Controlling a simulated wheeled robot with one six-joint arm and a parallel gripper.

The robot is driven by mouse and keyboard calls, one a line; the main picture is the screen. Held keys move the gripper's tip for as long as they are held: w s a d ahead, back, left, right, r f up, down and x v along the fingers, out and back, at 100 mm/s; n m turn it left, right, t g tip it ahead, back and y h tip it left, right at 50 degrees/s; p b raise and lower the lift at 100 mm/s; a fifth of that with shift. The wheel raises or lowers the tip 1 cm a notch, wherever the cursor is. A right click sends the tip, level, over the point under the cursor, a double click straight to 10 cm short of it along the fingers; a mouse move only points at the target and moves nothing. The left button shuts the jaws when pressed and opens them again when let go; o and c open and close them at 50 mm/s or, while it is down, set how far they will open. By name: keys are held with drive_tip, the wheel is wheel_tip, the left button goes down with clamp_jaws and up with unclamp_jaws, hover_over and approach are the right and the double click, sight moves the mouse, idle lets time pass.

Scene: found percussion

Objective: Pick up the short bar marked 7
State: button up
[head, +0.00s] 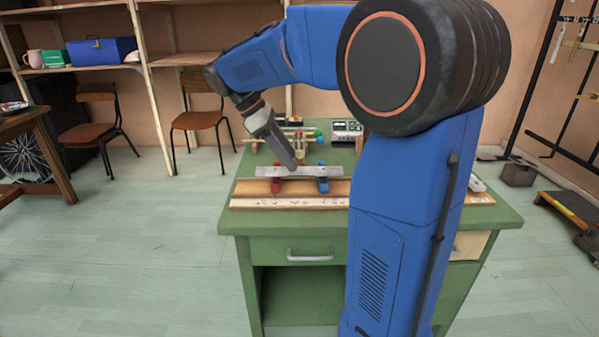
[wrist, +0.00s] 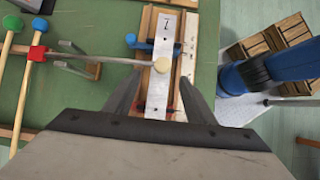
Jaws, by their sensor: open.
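A flat pale-metal bar (wrist: 161,98) with a dark mark like a 7 near its far end runs away from my gripper in the wrist view. In the head view the bar (head: 262,171) lies across a red support (head: 276,185) and a blue support (head: 323,184). My gripper (wrist: 160,80) is open, one finger on each side of the bar in the wrist picture. I cannot tell whether they touch it. In the head view my gripper (head: 293,167) points down at the bar's left half.
The bar's supports stand on a wooden base (head: 245,187) on a green workbench (head: 232,219). A grey-white device (head: 347,131) stands behind. My arm hides the bench's right middle.

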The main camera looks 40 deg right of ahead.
sight(299, 171)
drive_tip(key=shift+x, duration=1.35)
drive_tip(key=shift+c, duration=0.3)
clamp_jaws()
drive_tip(key=shift+r, duration=0.1)
